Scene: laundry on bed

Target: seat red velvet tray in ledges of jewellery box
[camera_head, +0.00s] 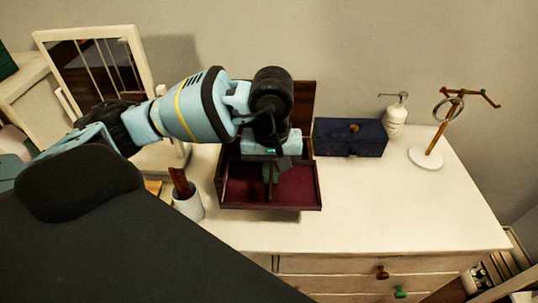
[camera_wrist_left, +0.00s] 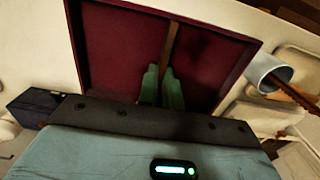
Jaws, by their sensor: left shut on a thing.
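The red velvet tray (camera_head: 297,187) has a dark rim, and a wooden bar across its middle shows in the left wrist view (camera_wrist_left: 170,45). My left gripper (camera_head: 270,176) points down over the tray. Its green fingers (camera_wrist_left: 163,88) are shut on the bar. The jewellery box (camera_head: 303,98) shows its raised wooden lid behind my wrist. Most of the box is hidden by the tray and my arm. I cannot tell whether the tray rests on the ledges. My right gripper is not in view.
A cup with a brown brush (camera_head: 188,204) stands close to the left of the tray. A dark blue box (camera_head: 349,138), a white bottle (camera_head: 395,118) and a jewellery stand (camera_head: 428,157) are to the right. A mirror (camera_head: 100,72) stands at left. The dresser top (camera_head: 400,210) is clear at front right.

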